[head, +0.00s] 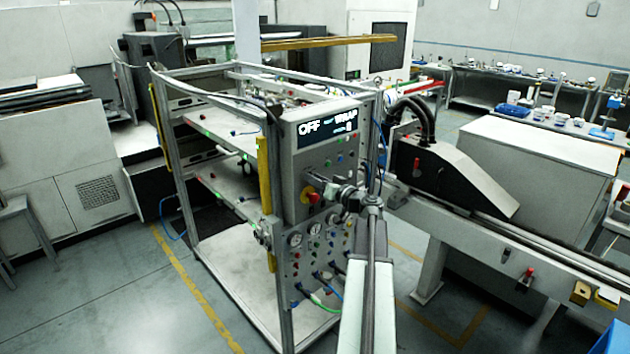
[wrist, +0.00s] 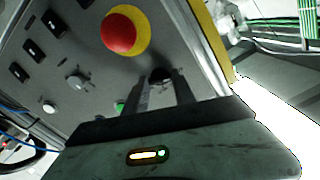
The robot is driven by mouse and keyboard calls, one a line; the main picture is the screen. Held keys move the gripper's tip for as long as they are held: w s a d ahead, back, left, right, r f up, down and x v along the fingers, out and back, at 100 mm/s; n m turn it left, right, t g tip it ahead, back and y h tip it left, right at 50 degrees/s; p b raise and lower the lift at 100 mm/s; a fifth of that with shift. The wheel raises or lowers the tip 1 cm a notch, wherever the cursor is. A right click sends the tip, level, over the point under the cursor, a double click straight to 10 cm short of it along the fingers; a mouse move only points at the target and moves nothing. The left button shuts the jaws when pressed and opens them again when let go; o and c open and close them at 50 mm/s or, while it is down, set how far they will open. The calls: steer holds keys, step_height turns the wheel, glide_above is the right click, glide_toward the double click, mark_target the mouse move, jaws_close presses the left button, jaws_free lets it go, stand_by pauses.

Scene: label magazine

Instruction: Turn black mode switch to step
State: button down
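The black mode switch (wrist: 160,75) is a small dark round knob on the grey control panel (wrist: 65,22) in the wrist view. My gripper (wrist: 161,84) is in front of it, its two fingers apart with the knob between or just beyond their tips. Contact with the knob cannot be told, and its pointer is hidden. In the head view my gripper (head: 322,186) is at the front of the control panel (head: 303,168) and hides the switch. The display (head: 328,128) above reads "OFF" and "WRAP".
A red emergency stop button (wrist: 120,33) on a yellow disc sits close to my fingers. A grey knob (wrist: 77,82) and several black rocker switches are on the same panel. Gauges (head: 295,239) and hoses are lower down. A conveyor (head: 500,240) stands to the right.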

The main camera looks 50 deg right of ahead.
stand_by(0.3)
steer(key=m, duration=1.3)
steer(key=shift+m, duration=2.3)
steer(key=c, duration=1)
jaws_free()
steer(key=shift+c, duration=0.2)
